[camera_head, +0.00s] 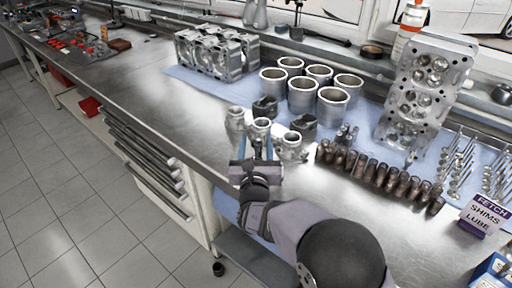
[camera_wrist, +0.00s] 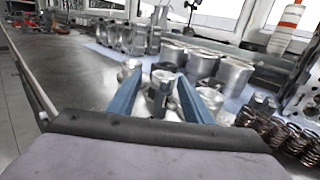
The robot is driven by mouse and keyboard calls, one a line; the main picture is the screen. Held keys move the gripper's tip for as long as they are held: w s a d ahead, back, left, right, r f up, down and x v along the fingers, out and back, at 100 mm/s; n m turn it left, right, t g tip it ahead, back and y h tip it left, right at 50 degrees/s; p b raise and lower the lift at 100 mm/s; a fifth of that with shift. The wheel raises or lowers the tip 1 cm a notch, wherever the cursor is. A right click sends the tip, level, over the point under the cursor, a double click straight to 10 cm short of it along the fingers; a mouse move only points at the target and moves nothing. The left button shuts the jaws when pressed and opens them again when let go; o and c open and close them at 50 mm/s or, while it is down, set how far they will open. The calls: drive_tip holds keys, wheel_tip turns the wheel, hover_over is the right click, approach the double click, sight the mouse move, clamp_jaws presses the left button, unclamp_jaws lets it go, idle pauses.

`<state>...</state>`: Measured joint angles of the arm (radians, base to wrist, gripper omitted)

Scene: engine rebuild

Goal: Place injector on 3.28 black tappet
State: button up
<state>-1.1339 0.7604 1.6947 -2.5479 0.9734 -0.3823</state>
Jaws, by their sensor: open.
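My gripper (camera_head: 257,150) is open at the front edge of the bench, with its two blue fingers apart. In the wrist view the fingers (camera_wrist: 160,88) stand on either side of a silver metal part (camera_wrist: 162,82), the middle of three such parts; I cannot tell whether they touch it. A row of dark brown cylinders (camera_head: 375,176), some looking like coil springs in the wrist view (camera_wrist: 295,140), stands right of the gripper. A small cluster of thin metal parts (camera_head: 346,136) stands behind that row. I cannot tell which thing is the injector or the 3.28 black tappet.
Two dark pistons (camera_head: 304,125) stand behind the silver parts. Several silver cylinder liners (camera_head: 303,95), an engine block (camera_head: 215,55) and an upright cylinder head (camera_head: 425,90) stand behind. Valves (camera_head: 460,158) and a shims-and-lube sign (camera_head: 486,215) are at right. Bare bench (camera_head: 150,85) lies left.

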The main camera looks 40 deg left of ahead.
drive_tip(key=shift+r, duration=0.15)
drive_tip(key=b+v, duration=0.2)
drive_tip(key=v, duration=1)
drive_tip(key=shift+b, duration=0.3)
drive_tip(key=shift+d, duration=0.1)
